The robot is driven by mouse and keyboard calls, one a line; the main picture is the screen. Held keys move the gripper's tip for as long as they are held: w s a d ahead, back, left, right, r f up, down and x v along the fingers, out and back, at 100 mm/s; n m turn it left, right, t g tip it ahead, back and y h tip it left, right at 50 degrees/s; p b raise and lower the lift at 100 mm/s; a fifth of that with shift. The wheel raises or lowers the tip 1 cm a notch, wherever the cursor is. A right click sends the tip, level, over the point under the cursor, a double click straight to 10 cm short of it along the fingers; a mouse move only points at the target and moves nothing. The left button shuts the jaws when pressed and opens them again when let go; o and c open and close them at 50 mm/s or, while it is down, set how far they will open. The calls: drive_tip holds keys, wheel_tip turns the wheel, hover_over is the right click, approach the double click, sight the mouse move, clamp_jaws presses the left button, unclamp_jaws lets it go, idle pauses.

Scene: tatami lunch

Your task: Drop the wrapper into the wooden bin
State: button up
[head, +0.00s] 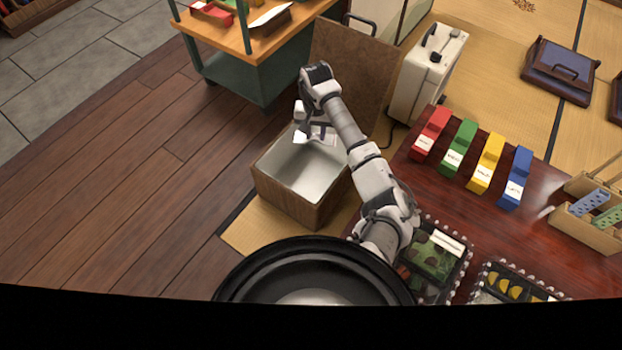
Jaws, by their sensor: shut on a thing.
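The wooden bin (284,193) stands on the floor left of the dark red table, with brown wood sides and a pale inside. Its brown lid (352,70) stands open at the back. My gripper (309,138) is over the far part of the bin's opening, pointing down. It is shut on a small whitish piece, the wrapper (324,137), which shows at the fingertips. The wrapper is small here and partly hidden by the gripper. I cannot tell its exact height above the bin floor.
The red table (412,170) at the right holds red, green, yellow and blue blocks, food trays (437,262) and a wooden holder (580,225). A white case (425,75) stands right of the lid. A green cart (246,75) stands behind. Wood floor at the left is clear.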

drive_tip(key=shift+f+b, duration=0.4)
drive_tip(key=shift+f, duration=0.4)
drive_tip(key=o, duration=1)
drive_tip(key=shift+r, duration=0.1)
wheel_tip(320, 180, up, 14)
drive_tip(key=p, duration=0.3)
drive_tip(key=shift+p, duration=0.3)
